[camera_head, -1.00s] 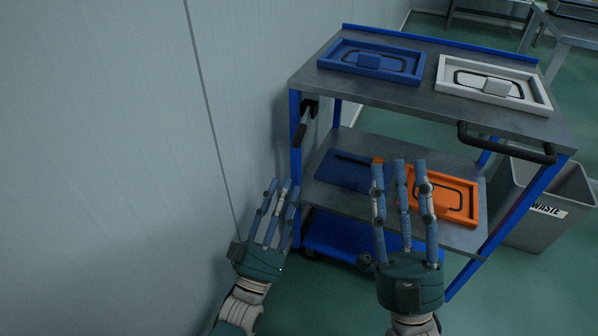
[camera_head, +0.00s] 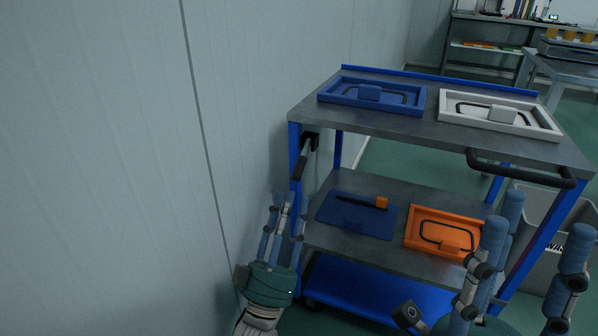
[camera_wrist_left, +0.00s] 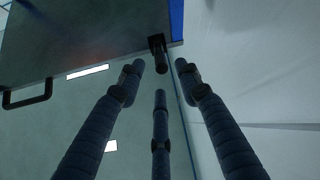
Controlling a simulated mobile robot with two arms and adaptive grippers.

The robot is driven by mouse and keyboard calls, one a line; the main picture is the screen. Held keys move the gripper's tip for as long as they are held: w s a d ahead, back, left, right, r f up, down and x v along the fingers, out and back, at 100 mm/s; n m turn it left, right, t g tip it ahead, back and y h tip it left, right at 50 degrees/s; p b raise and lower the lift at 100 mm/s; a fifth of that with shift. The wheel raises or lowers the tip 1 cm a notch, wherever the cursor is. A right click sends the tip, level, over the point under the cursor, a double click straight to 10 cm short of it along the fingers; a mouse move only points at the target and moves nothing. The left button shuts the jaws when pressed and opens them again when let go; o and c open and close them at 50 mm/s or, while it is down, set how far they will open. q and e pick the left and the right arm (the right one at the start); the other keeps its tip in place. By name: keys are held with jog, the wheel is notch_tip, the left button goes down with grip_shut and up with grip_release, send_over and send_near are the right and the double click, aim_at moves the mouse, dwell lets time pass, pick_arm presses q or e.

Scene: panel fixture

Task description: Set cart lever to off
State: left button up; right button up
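The cart lever (camera_head: 304,158) is a black handle on a dark mount on the cart's left blue post, just below the top shelf. It slants down to the left. It also shows in the left wrist view (camera_wrist_left: 157,46), beyond the fingertips. The cart (camera_head: 400,128) has grey shelves and a blue frame. My left gripper (camera_head: 286,204) is open and empty, below the lever and apart from it, with its fingers pointing up. It also shows in the left wrist view (camera_wrist_left: 160,75). My right gripper (camera_head: 535,218) is open and empty in front of the cart's right side.
A pale wall (camera_head: 100,150) runs close along the left. Blue (camera_head: 340,102) and white (camera_head: 450,110) trays lie on the top shelf. An orange tray (camera_head: 410,240) and a blue mat (camera_head: 335,215) lie below. A black push handle (camera_head: 520,170) juts out at right, before a grey bin (camera_head: 585,215).

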aim_at(299, 171)
pick_arm(q)
jog(key=b+x, duration=0.1)
jog(key=x, duration=0.7)
jog(key=shift+c, duration=0.3)
grip_shut()
